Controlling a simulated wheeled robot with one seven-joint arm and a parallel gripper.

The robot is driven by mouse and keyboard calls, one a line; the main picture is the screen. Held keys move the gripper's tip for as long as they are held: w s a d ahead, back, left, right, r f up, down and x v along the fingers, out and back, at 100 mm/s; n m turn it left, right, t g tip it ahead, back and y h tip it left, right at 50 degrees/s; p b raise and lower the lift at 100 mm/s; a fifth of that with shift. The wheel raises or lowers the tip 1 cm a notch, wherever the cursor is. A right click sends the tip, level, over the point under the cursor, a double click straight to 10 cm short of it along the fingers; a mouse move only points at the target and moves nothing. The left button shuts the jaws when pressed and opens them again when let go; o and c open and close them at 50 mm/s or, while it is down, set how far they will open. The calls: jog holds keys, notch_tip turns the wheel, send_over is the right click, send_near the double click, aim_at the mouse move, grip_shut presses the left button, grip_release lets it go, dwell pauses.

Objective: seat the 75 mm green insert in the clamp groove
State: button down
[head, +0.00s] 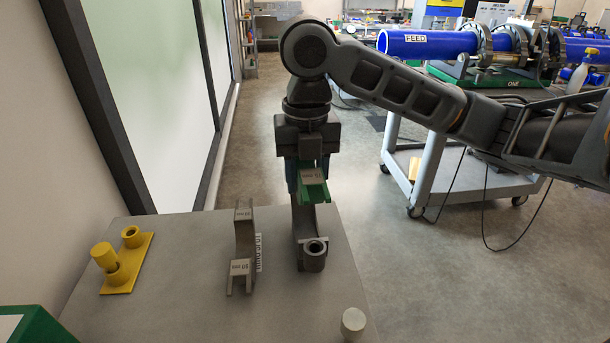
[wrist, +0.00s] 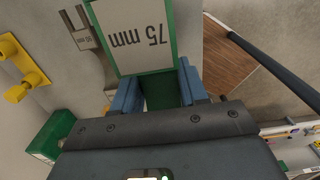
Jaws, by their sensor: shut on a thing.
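The green insert (head: 314,192) has a pale label on its face, which reads 75 mm in the wrist view (wrist: 145,36). My gripper (head: 308,172) points down and is shut on the insert. Its two blue fingers grip the insert's lower end in the wrist view (wrist: 160,92). The dark grey clamp (head: 302,226), with a round hollow boss at its near end, stands on the table. The insert is at the clamp's upper far part in the head view. It overlaps the clamp there, so I cannot tell whether they touch. The groove is largely hidden.
A yellow plate with cylinders (head: 124,265) is farther left. A green box (head: 40,326) is at the near left, and a pale cylinder (head: 353,321) at the near right.

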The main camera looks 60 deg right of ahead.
jog(key=shift+f+b, duration=2.25)
jog(key=shift+f, duration=0.45)
jog(key=shift+f+b, duration=1.85)
jog(key=shift+f, duration=0.1)
jog(key=c, duration=0.5)
grip_release()
jog(key=shift+r+p, duration=0.5)
jog(key=shift+r, duration=3.45)
